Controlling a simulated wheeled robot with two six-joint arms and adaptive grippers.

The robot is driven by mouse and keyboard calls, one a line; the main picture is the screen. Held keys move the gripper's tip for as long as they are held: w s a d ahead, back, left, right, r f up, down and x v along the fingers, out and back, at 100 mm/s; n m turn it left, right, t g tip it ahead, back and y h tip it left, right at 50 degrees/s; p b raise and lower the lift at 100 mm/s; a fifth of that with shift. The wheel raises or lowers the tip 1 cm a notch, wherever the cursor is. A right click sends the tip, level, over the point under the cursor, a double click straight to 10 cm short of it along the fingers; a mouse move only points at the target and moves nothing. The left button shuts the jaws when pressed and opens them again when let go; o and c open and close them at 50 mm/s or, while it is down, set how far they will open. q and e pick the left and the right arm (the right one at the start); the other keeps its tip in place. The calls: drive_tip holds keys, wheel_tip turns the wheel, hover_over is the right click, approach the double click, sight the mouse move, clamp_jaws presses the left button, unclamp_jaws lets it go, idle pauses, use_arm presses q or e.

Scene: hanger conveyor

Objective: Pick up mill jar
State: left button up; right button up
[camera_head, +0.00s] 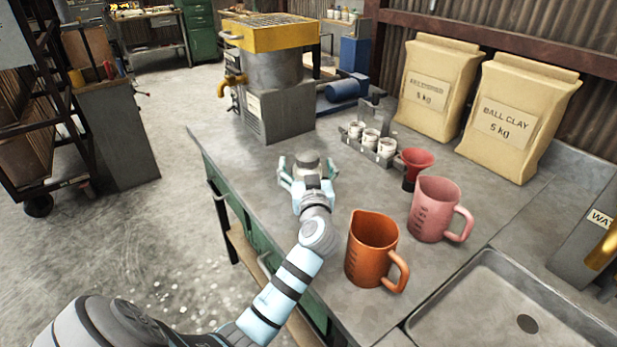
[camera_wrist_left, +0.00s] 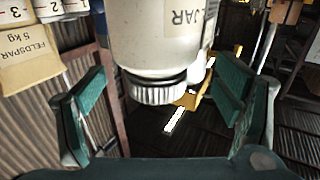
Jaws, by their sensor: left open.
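The mill jar (camera_wrist_left: 150,35) is a pale, cream-white jar with a ribbed grey lid and a label partly reading "JAR"; it appears upside down in the left wrist view. In the head view the jar (camera_head: 307,161) stands near the bench's left edge, mostly hidden by my gripper. My left gripper (camera_head: 306,175) is open at the jar, with a finger to either side. In the left wrist view, gaps show between the jar's lid and the teal finger pads of my gripper (camera_wrist_left: 165,105). My right gripper is not in view.
A yellow-topped machine (camera_head: 275,75) stands beyond; a sink (camera_head: 500,310) is at front right.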

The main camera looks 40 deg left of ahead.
use_arm(q)
drive_tip(key=shift+f+x, duration=0.2)
drive_tip(key=shift+x, duration=1)
drive_tip(key=shift+d+r, duration=0.15)
drive_tip(key=shift+d, duration=0.1)
drive_tip(key=c, duration=2)
clamp_jaws()
